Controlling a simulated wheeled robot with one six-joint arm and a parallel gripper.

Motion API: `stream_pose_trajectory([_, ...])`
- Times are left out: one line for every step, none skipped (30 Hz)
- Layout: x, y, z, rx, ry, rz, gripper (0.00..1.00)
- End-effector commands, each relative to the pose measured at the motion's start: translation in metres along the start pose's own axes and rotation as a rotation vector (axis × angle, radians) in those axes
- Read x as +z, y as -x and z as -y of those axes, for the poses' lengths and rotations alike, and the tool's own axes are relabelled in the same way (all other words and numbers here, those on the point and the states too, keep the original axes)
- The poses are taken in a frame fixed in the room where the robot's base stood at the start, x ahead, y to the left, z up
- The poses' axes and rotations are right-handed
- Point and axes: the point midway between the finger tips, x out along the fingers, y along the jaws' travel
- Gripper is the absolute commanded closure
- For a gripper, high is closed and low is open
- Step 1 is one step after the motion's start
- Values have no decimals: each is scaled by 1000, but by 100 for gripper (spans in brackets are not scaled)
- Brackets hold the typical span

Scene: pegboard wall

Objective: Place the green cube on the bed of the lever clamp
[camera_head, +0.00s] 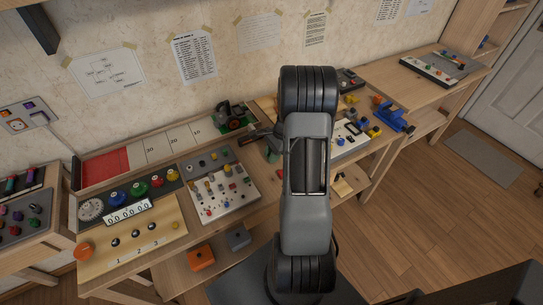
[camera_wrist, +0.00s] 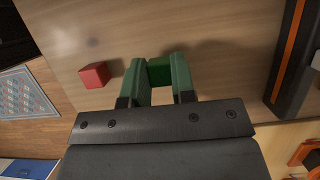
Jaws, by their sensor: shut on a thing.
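The green cube (camera_wrist: 159,70) sits between the two green fingers of my gripper (camera_wrist: 162,75) in the wrist view, with the fingers closed on its sides. The cube is close to a light wooden surface; I cannot tell whether it touches it. In the head view my arm covers the middle of the bench and the cube cannot be made out. I cannot identify the lever clamp with certainty. A blue device (camera_head: 393,118) stands on the bench right of my arm.
A red cube (camera_wrist: 94,75) lies left of my gripper. A dark rail with an orange stripe (camera_wrist: 289,55) runs along the right of the wrist view. A knob panel (camera_head: 220,188) and a counter board (camera_head: 130,240) are left of my arm. Open floor lies at the right.

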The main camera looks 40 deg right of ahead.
Motion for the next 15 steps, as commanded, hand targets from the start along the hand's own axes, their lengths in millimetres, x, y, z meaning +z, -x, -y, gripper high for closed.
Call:
stream_pose_trajectory([-2,-4,0,2,0,1,100])
stream_pose_trajectory([-2,-6,0,1,0,1,100])
stream_pose_trajectory([-3,-6,0,0,0,0,100])
stream_pose_trajectory([-3,-6,0,0,1,0,100])
stream_pose_trajectory([-3,-6,0,0,1,-1,100])
stream_pose_trajectory([-3,-6,0,0,1,-1,100])
stream_pose_trajectory([-3,-6,0,0,1,-1,100])
stream_pose_trajectory([-3,-6,0,0,1,0,100])
stream_pose_trajectory([-3,-6,0,0,1,0,100])
stream_pose_trajectory([-3,-7,0,0,1,0,100])
stream_pose_trajectory([-3,-7,0,0,1,0,100])
stream_pose_trajectory([-4,-9,0,0,1,0,100])
stream_pose_trajectory([-4,-10,0,0,1,0,100])
stream_pose_trajectory([-4,-10,0,0,1,0,75])
stream_pose_trajectory([-4,-9,0,0,1,0,71])
